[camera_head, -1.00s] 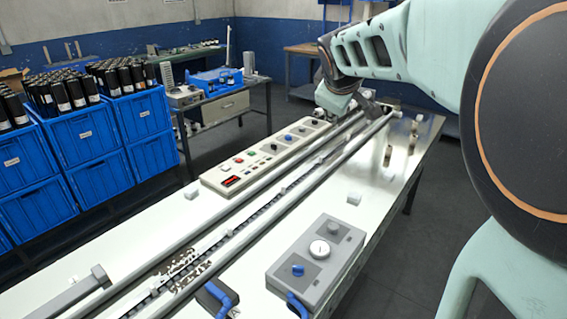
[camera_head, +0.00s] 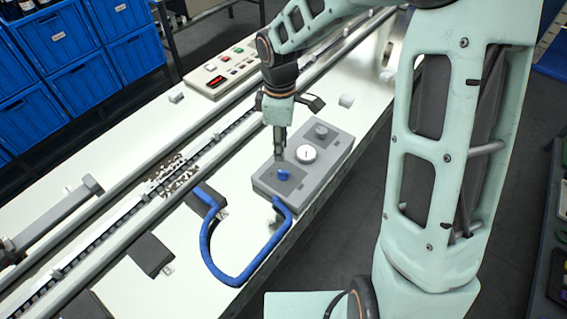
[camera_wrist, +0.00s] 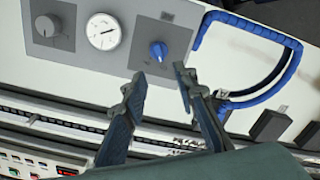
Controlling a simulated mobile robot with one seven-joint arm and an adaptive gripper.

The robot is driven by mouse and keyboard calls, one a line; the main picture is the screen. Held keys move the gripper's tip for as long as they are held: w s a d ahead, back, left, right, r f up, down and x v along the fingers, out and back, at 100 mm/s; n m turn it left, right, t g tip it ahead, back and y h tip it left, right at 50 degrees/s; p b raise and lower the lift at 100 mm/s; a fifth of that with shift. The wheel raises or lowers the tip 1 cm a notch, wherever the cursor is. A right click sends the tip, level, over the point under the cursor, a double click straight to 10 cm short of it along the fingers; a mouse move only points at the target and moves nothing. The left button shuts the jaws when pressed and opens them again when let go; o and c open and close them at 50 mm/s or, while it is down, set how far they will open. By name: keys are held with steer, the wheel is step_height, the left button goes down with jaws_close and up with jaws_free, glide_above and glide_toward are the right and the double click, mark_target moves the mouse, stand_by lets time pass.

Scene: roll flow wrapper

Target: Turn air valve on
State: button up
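The grey valve box (camera_head: 262,181) stands on the white machine table in the head view. It carries a blue knob (camera_head: 284,174), a round white gauge (camera_head: 307,153) and a grey knob (camera_head: 321,131). In the wrist view the blue knob (camera_wrist: 158,50) sits just beyond my fingertips, with the gauge (camera_wrist: 103,31) and the grey knob (camera_wrist: 45,26) to its left. My gripper (camera_wrist: 158,78) is open, its two fingers apart with nothing between them. In the head view my gripper (camera_head: 279,152) points down close to the blue knob.
A blue hose (camera_head: 207,250) loops from the box's near end over the table's edge. Conveyor rails (camera_head: 130,222) run beside the box. A control panel (camera_head: 222,76) with a red display lies behind the rails. Blue crates (camera_head: 62,38) stand at the upper left.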

mark_target(281, 171)
step_height(281, 171, down, 10)
steer(key=shift+r, duration=0.25)
jaws_close()
